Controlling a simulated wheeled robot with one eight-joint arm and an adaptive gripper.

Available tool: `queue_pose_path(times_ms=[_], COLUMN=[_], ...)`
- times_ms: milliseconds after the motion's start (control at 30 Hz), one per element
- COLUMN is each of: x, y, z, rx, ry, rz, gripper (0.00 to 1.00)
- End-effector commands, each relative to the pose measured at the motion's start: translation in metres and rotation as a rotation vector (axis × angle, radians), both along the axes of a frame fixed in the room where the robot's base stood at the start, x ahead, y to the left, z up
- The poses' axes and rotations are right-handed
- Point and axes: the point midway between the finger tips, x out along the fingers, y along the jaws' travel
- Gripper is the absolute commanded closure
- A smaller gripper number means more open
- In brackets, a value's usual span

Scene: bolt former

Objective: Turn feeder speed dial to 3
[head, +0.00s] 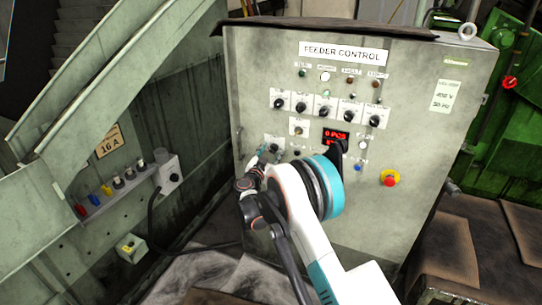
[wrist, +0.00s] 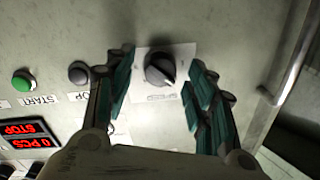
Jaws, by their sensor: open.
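The feeder control cabinet (head: 410,130) stands in front of me. In the wrist view, which shows the panel upside down, a dark round dial (wrist: 160,69) sits on a pale plate with a label that seems to read SPEED. The dial also shows in the head view (head: 274,147), low on the left of the panel, partly covered by my gripper (head: 267,153). My gripper (wrist: 163,76) is open, with one finger on each side of the dial. Gaps show between the fingers and the knob. I cannot read the dial's number.
A red display (wrist: 25,135) reading 0 PCS STOP, a green button (wrist: 24,80) and a dark button (wrist: 78,73) are beside the dial. A row of selector knobs (head: 323,111) is above it. A red emergency stop (head: 390,178) is at lower right. A cabinet handle (wrist: 285,70) is nearby.

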Motion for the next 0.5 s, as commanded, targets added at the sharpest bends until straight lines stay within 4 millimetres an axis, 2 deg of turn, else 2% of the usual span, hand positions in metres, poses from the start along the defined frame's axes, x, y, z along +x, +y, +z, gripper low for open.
queue_pose_path(times_ms=[133, 400, 500], x=[0.0071, 0.0077, 0.0077], y=[-0.0022, -0.0022, -0.0022], z=[0.0002, 0.0007, 0.0007], rx=[0.0, 0.0, 0.0], ry=[0.0, 0.0, 0.0], rz=[0.0, 0.0, 0.0], gripper=[0.5, 0.5, 0.72])
